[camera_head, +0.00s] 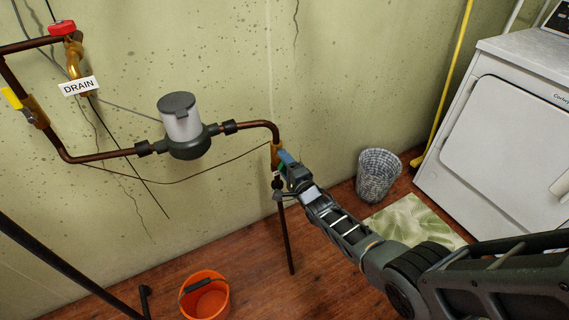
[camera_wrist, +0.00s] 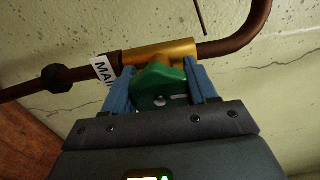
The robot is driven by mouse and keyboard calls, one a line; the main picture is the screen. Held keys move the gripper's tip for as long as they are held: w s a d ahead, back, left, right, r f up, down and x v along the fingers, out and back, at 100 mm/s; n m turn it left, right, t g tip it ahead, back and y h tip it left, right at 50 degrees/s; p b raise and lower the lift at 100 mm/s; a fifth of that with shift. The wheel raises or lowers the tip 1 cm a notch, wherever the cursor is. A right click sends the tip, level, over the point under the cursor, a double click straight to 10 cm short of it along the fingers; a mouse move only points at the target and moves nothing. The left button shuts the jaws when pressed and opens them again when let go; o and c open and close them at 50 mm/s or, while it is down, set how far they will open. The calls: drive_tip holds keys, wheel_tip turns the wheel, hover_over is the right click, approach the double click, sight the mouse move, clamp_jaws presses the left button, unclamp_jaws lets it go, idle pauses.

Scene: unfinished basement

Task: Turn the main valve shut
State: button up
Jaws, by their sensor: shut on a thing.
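The main valve has a brass body (camera_wrist: 160,52) on a copper pipe, with a white tag reading "MAI" (camera_wrist: 104,70) beside it in the wrist view. Its green handle (camera_wrist: 158,84) sits between the blue fingers of my gripper (camera_wrist: 160,90), which are shut on it. In the head view the brass valve body (camera_head: 275,154) is on the pipe's vertical run right of the meter. My gripper (camera_head: 284,163) reaches it from the lower right and hides most of the handle.
A grey water meter (camera_head: 182,125) sits on the pipe. A red-handled drain valve (camera_head: 62,28) with a DRAIN tag (camera_head: 79,86) and a yellow-handled valve (camera_head: 13,98) are at the left. An orange bucket (camera_head: 205,296), a wicker basket (camera_head: 378,175) and a white dryer (camera_head: 500,140) stand around.

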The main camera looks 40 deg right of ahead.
drive_tip(key=shift+a+f, duration=0.2)
drive_tip(key=o, duration=0.8)
drive_tip(key=shift+o, duration=1.1)
drive_tip(key=shift+d+r, duration=0.1)
drive_tip(key=shift+r, duration=0.05)
drive_tip(key=shift+s, duration=0.1)
drive_tip(key=p+v, duration=0.2)
drive_tip(key=v, duration=0.5)
drive_tip(key=shift+s+p, duration=0.3)
drive_tip(key=shift+p, duration=0.1)
drive_tip(key=shift+a, duration=0.3)
